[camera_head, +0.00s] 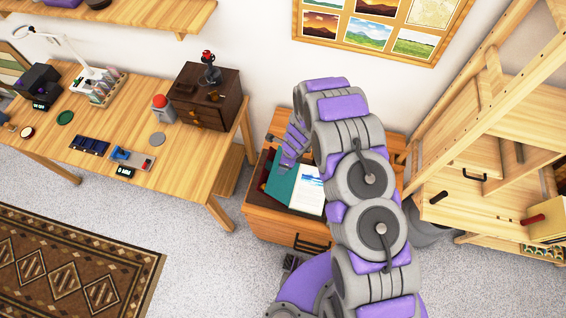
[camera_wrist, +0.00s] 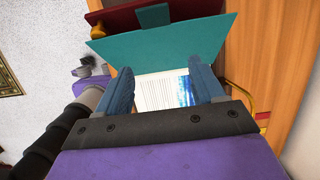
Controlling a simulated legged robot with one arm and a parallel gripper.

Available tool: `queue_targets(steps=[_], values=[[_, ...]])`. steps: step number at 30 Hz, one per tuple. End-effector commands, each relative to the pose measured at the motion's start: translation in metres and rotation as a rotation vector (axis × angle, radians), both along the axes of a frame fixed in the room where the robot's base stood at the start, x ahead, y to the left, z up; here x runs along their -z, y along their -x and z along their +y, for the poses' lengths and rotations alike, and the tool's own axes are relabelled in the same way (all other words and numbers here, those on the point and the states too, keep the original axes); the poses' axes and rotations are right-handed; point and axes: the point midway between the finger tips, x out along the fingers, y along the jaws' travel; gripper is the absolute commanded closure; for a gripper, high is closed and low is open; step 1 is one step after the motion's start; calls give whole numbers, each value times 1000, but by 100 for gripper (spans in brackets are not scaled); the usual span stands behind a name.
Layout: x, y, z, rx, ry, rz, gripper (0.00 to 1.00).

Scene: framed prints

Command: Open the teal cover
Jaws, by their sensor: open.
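The teal cover (camera_head: 280,182) belongs to a book on the wooden cabinet. It stands swung away from the white printed page (camera_head: 310,193), which shows a blue picture. In the wrist view the teal cover (camera_wrist: 180,42) spans the upper middle, beyond my fingertips, and the page (camera_wrist: 155,92) shows between my fingers. My gripper (camera_wrist: 163,82) is open and empty. In the head view my gripper (camera_head: 290,158) is above the teal cover's far side, partly hidden by my arm. I cannot tell whether a finger touches the cover.
A dark red panel (camera_wrist: 125,19) stands behind the cover. The wooden cabinet (camera_head: 270,222) bears the book. A long wooden table (camera_head: 190,155) with a small drawer chest (camera_head: 205,95) is at left, and a wooden frame (camera_head: 480,95) at right. The carpet at front left is clear.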

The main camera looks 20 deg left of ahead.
Motion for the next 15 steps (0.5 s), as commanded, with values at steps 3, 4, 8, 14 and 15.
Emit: queue_targets(steps=[3,4,8,14,15], values=[[-17,-2,-3,0,0,-4,32],[-21,-2,-4,0,0,-4,32],[-41,-3,-8,0,-2,-5,32],[-70,-3,-16,0,1,-5,32],[-76,-4,-17,0,1,-6,32]])
